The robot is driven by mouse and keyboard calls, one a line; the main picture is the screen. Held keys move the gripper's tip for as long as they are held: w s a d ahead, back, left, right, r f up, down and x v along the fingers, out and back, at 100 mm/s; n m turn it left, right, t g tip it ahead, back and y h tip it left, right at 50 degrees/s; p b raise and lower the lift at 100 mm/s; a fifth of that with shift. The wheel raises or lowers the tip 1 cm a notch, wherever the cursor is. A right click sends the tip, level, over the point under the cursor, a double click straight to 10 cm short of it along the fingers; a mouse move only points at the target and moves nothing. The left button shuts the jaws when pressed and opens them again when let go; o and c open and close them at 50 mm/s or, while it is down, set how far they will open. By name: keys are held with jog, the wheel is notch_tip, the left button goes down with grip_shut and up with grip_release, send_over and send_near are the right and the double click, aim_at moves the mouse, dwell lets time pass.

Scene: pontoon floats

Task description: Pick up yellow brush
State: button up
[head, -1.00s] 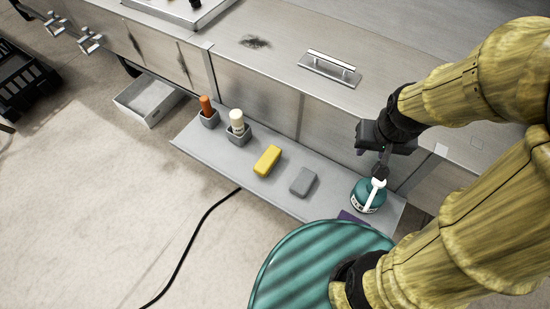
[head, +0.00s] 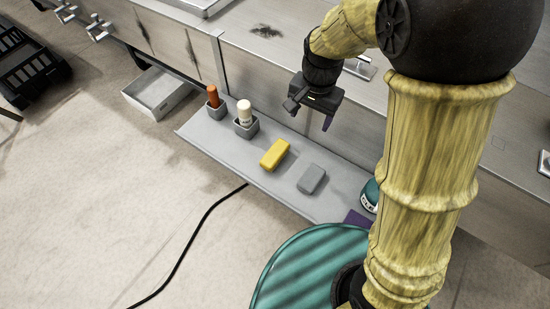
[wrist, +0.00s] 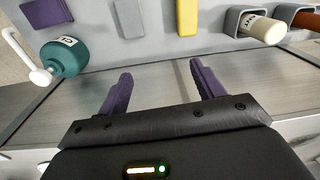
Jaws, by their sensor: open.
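The yellow brush (head: 274,154) is a plain yellow block lying on the grey shelf (head: 218,150), between a grey block and a cup with a white-capped item. In the wrist view the yellow brush (wrist: 187,17) is at the top, beyond the fingertips and cut off by the frame edge. My gripper (head: 318,122) is above the shelf's back side, behind and to the right of the brush, and apart from it. In the wrist view my gripper (wrist: 160,78) has its two purple fingers spread, with nothing between them.
A grey block (head: 311,179) lies right of the brush. A teal bottle (wrist: 65,57) with a white nozzle stands farther along. Grey cups hold a white-capped item (head: 245,112) and an orange-brown item (head: 212,95). A metal cabinet wall backs the shelf. A cable (head: 190,240) lies on the floor.

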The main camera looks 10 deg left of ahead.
jog(key=m+b, duration=0.1)
send_over(275, 152)
notch_tip(275, 152, down, 2)
jog(key=shift+w, duration=0.15)
notch_tip(275, 152, down, 12)
jog(key=shift+f, duration=0.15)
dwell(0.4)
jog(key=f, duration=0.5)
jog(key=shift+s+f, duration=0.1)
jog(key=shift+s, duration=0.1)
jog(key=shift+c, duration=0.2)
